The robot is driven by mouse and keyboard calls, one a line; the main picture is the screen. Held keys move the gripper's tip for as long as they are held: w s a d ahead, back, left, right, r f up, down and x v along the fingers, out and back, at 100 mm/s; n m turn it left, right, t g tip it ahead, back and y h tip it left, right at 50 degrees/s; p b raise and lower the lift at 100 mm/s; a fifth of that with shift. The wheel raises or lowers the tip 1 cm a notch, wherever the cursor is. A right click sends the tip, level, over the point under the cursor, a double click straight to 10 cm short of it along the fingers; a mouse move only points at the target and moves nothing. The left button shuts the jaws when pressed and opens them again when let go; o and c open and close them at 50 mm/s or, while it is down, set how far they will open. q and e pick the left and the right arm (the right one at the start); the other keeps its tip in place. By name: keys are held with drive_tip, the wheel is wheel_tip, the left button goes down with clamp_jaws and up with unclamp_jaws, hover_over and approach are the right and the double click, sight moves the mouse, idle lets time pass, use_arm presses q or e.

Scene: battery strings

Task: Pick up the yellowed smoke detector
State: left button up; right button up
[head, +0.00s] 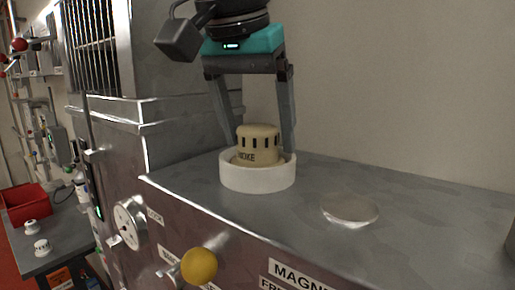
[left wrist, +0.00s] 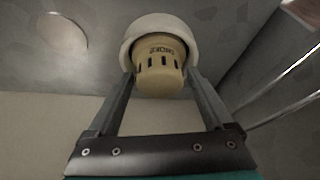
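The yellowed smoke detector (head: 258,143) is a cream-yellow cylinder with dark slots and the word SMOKE. It sits upright in a white round ring (head: 257,179) on top of the metal cabinet. My left gripper (head: 263,140) comes down from above with its two fingers on either side of the detector. The fingers are spread, and a small gap shows at the right finger. In the left wrist view the detector (left wrist: 160,70) lies between the fingertips, with the white ring (left wrist: 158,22) behind it. My right gripper is not in view.
A flat round metal disc (head: 350,209) lies on the cabinet top (head: 420,240) to the right. The cabinet front has a gauge (head: 129,222) and a yellow knob (head: 199,265). White detectors (head: 42,247) and a red bin (head: 25,203) are on a lower table at left.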

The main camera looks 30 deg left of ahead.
use_arm(q)
drive_tip(key=c, duration=1.2)
drive_tip(key=shift+c, duration=0.2)
drive_tip(key=shift+r, duration=0.2)
